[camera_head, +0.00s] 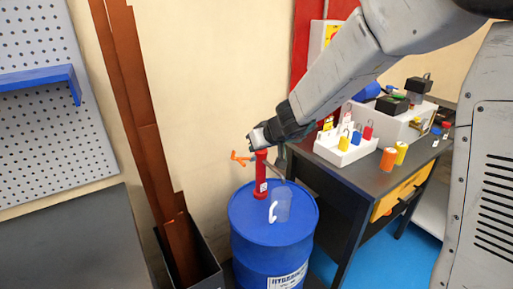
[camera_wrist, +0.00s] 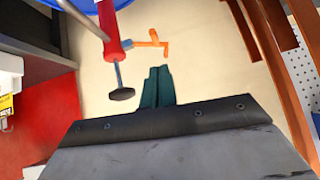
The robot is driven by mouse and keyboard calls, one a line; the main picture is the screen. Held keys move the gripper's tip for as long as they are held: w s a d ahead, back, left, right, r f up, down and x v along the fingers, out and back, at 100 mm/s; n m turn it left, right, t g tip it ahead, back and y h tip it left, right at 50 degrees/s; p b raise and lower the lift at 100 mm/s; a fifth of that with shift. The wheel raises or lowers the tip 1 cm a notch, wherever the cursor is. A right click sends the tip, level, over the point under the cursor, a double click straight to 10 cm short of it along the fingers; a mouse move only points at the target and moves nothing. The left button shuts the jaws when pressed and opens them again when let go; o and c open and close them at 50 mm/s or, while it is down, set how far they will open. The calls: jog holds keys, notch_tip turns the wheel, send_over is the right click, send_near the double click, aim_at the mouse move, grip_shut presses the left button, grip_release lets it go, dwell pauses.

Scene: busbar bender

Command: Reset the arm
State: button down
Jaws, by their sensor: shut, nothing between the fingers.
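My gripper (camera_wrist: 157,72) shows in the wrist view as two dark green fingers pressed together with nothing between them. In that view the red hand pump (camera_wrist: 112,35), with its orange crank handle (camera_wrist: 150,42) and a black round knob (camera_wrist: 122,94), lies up and left of the fingers, apart from them in the picture. In the head view my arm reaches down from the upper right. Its wrist end overlaps the top of the red pump (camera_head: 261,178); I cannot tell whether they touch. The fingers are not clear there. The orange handle (camera_head: 241,157) sticks out left.
The pump stands on a blue barrel (camera_head: 262,225) beside a clear jug (camera_head: 281,207) with a white handle. A dark workbench (camera_head: 352,179) with padlocks in a white holder (camera_head: 340,150) stands right. Copper bars (camera_head: 135,90) lean on the wall left.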

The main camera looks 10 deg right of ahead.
jog(key=shift+d, duration=0.1)
jog(key=s+a+r+m+g+y, duration=0.2)
jog(key=s+g, duration=0.4)
jog(key=s, duration=1)
jog(key=s+d+r+m+h, duration=0.1)
jog(key=s+d+r+h, duration=0.2)
jog(key=s+d, duration=0.5)
jog(key=s+d+r+m+h, duration=0.1)
jog(key=s+d+r+h, duration=0.2)
jog(key=s+d, duration=0.5)
jog(key=s, duration=0.7)
jog(key=shift+s+d+r, duration=0.15)
jog(key=shift+d+r, duration=0.2)
jog(key=shift+r, duration=0.05)
